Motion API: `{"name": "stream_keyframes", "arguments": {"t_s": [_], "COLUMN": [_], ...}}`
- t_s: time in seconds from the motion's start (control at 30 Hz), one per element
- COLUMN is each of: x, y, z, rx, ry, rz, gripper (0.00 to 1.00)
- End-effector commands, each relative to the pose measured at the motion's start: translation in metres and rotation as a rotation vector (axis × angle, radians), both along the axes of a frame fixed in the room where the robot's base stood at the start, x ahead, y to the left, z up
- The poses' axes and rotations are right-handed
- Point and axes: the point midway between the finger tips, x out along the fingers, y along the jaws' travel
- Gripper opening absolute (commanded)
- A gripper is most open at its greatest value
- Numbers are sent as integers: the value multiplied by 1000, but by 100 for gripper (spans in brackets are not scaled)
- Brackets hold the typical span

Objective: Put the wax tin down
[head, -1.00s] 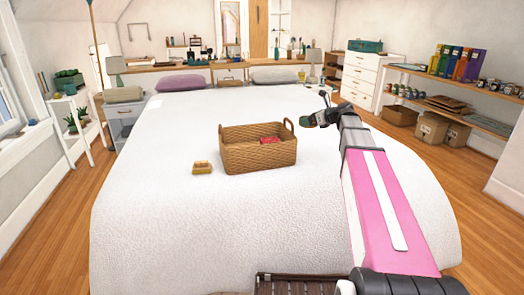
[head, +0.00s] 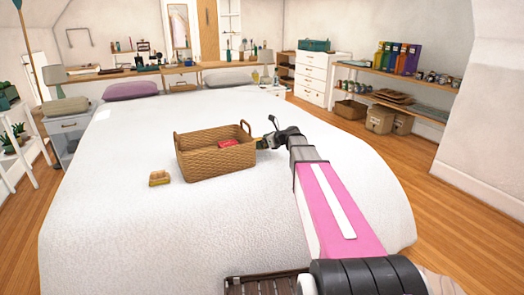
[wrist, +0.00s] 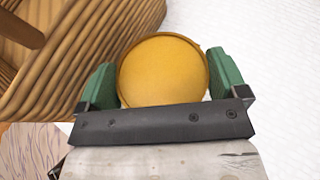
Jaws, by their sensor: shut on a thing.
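The wax tin is a round, yellow-orange tin (wrist: 163,70), held between the two green fingers of my gripper (wrist: 162,78) in the wrist view. My gripper is shut on it. In the head view my gripper (head: 268,143) is just beyond the right end of the wicker basket (head: 213,163), over the white bed (head: 130,225). The tin is mostly hidden there. In the wrist view the basket's woven wall (wrist: 95,45) is close on the left of the tin. I cannot tell the tin's height above the bed.
A red item (head: 229,143) lies in the basket. A small yellow-and-brown brush-like object (head: 159,178) lies on the bed left of the basket. The bed is clear in front of the basket. A purple pillow (head: 131,91) lies at the far end.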

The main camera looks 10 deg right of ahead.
Motion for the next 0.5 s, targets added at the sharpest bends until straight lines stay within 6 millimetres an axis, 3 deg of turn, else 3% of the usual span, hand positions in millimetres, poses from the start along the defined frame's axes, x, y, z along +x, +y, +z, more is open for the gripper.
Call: {"name": "stream_keyframes", "arguments": {"t_s": [0.5], "x": [0], "y": [0], "z": [-43], "rx": [1], "ry": [0], "rz": [0], "gripper": [61]}}
